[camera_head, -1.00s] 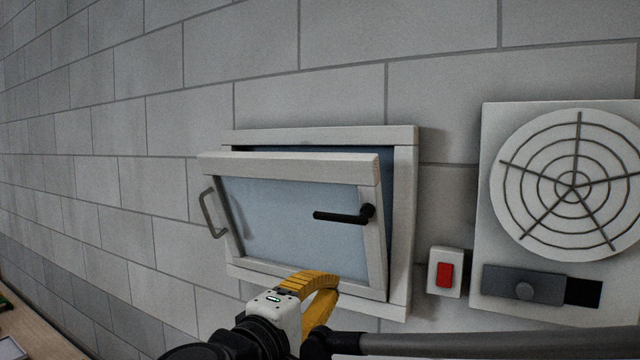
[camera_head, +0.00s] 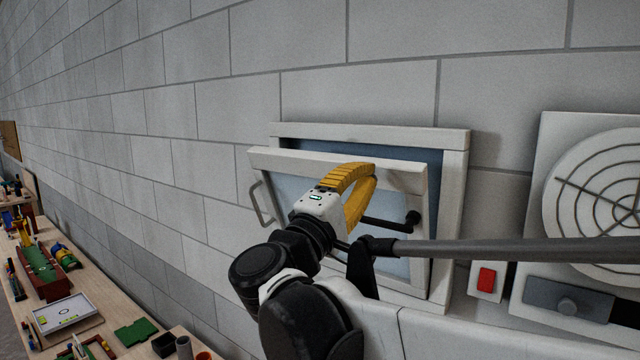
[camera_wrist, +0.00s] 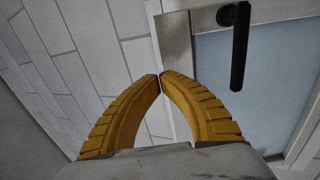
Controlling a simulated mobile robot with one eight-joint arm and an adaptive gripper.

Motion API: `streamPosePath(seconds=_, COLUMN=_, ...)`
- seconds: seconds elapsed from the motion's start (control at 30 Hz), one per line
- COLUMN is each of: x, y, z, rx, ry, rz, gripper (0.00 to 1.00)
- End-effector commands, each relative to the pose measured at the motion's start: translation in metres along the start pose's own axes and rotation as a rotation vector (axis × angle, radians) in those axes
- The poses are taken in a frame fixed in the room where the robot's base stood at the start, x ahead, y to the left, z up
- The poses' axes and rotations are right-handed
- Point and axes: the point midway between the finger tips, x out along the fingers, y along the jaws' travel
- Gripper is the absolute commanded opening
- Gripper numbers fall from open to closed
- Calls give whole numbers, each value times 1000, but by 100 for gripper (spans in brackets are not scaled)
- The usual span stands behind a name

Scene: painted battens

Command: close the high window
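A black lever handle (camera_head: 400,223) sits on the sash's right side. It also shows in the wrist view (camera_wrist: 239,50). A grey pull handle (camera_head: 259,204) is on the left edge. My gripper (camera_head: 369,175) has yellow fingers, in front of the sash in the head view, covering part of the pane. In the wrist view the fingertips (camera_wrist: 160,78) meet, with nothing between them.
A red switch (camera_head: 486,279) and a round fan grille (camera_head: 605,200) with a grey slider (camera_head: 568,300) are on the wall to the right. A bench (camera_head: 100,325) with toys and trays runs along the lower left. The wall left of the window is bare.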

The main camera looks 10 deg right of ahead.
Motion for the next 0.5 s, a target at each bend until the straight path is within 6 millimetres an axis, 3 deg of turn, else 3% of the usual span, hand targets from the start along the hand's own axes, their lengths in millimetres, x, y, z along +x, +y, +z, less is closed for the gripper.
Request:
streamPosePath(seconds=0.2, x=22, y=1, z=0, rx=0, ry=0, rz=0, gripper=0)
streamPosePath(seconds=0.5, x=24, y=0, z=0, rx=1, ry=0, rz=-1, gripper=0)
